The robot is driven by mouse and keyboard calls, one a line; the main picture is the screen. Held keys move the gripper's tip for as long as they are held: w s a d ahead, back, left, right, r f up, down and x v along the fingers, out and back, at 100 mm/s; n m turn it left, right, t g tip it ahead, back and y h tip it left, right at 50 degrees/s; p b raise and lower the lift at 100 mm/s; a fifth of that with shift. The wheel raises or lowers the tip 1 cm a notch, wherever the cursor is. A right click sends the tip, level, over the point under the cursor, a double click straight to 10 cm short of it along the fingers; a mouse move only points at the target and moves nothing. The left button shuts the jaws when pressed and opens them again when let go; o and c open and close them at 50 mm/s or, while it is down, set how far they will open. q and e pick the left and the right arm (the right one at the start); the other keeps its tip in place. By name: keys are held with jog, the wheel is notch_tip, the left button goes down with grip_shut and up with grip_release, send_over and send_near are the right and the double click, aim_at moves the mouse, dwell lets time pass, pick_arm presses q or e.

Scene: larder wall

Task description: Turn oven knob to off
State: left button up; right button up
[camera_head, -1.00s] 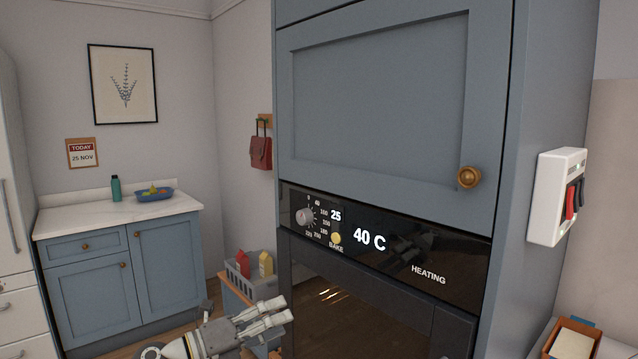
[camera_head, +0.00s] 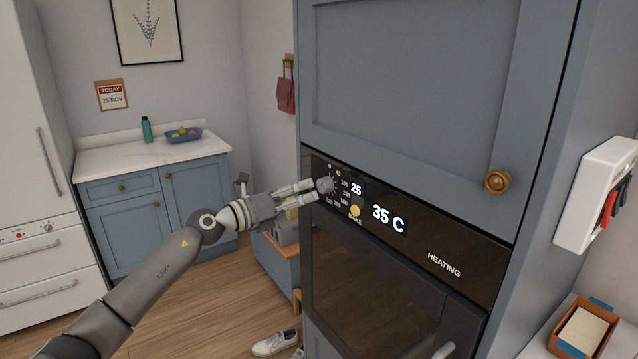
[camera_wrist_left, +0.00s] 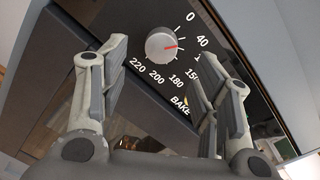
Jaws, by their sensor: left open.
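The round grey oven knob (camera_head: 325,184) is at the left end of the black control panel (camera_head: 462,256). In the left wrist view the knob (camera_wrist_left: 160,44) has a red pointer turned to the right, roughly towards the 40 side of the scale. The display reads 35 C, with a smaller 25 and the word HEATING. My left gripper (camera_head: 313,191) is open, with its fingertips close to the knob. In the left wrist view the knob shows between the open fingers (camera_wrist_left: 158,75), beyond their tips. I cannot tell whether they touch it. My right gripper is out of view.
A yellow BAKE button (camera_head: 355,211) sits just right of and below the knob. The dark oven door (camera_head: 365,270) lies below the panel, and a blue cupboard (camera_head: 430,90) above. A grey crate (camera_head: 285,232) stands behind my gripper. A white shoe (camera_head: 274,343) lies on the floor.

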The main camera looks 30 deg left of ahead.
aim_at(321, 187)
pick_arm(q)
jog(key=x, duration=0.2)
jog(key=p+x, duration=0.1)
jog(key=x, duration=0.1)
jog(key=shift+w+d+r+p, duration=0.1)
jog(key=shift+w+r+p, duration=0.1)
jog(key=shift+w+p, duration=0.1)
jog(key=shift+w+d+f, duration=0.15)
jog(key=shift+w+d, duration=0.15)
jog(key=shift+w, duration=0.35)
jog(key=c, duration=1)
jog(key=n+p, duration=0.1)
jog(key=p, duration=0.1)
jog(key=n+p, duration=0.1)
jog(key=p, duration=0.1)
jog(key=shift+r+n, duration=0.25)
jog(key=shift+n, duration=0.15)
jog(key=shift+f+n+p, duration=0.15)
jog(key=shift+n+p, duration=1.35)
jog(key=o, duration=1)
jog(key=shift+a, duration=0.1)
